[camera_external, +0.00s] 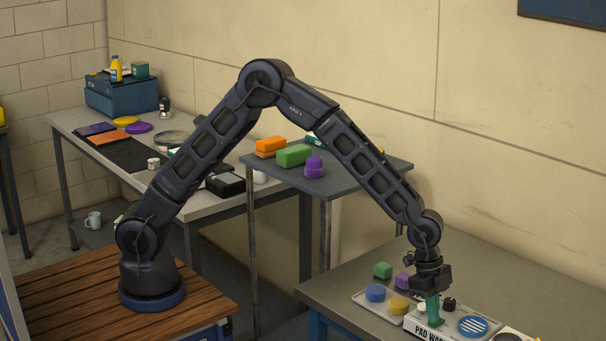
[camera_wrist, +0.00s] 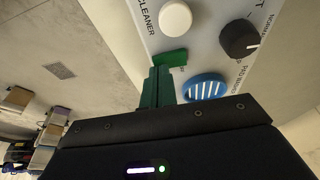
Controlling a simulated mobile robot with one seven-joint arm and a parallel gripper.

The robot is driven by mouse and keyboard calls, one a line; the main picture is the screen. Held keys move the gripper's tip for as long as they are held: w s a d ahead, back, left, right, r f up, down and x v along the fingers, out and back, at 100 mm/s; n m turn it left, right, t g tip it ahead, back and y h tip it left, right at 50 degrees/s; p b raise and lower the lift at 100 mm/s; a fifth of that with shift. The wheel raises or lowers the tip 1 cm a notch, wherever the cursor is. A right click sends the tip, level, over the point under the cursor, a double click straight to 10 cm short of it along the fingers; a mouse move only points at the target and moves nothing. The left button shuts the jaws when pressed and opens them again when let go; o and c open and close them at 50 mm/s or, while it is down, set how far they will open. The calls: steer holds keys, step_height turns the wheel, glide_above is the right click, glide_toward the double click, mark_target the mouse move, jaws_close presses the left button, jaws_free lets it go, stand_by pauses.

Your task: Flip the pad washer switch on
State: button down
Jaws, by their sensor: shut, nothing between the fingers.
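The pad washer (camera_external: 418,327) is a pale box at the lower right of the external view, its front lettered "PAD WA…". Its panel (camera_wrist: 207,45) shows close up in the wrist view. A green switch piece (camera_wrist: 170,57) sits on the panel; it also shows low in the external view (camera_external: 437,322). My gripper (camera_external: 432,299) points down over the panel. Its green fingers (camera_wrist: 157,82) are shut and empty, their tips right at the switch. I cannot tell whether they touch it. The fingers partly hide the switch, and its position is unclear.
On the panel are a white knob (camera_wrist: 175,17), a black knob (camera_wrist: 239,38) and a blue striped disc (camera_wrist: 204,87). Beside the washer, a tray (camera_external: 364,300) holds blue and yellow round pieces. Green (camera_external: 382,270) and purple (camera_external: 402,281) pieces stand close behind.

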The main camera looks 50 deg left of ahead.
steer(key=shift+s+f, duration=0.15)
steer(key=shift+f, duration=0.15)
steer(key=shift+w+r, duration=0.3)
steer(key=shift+w, duration=0.55)
steer(key=shift+r, duration=0.6)
step_height(320, 180, up, 12)
steer(key=s+a, duration=0.2)
steer(key=a, duration=0.1)
steer(key=shift+s, duration=0.2)
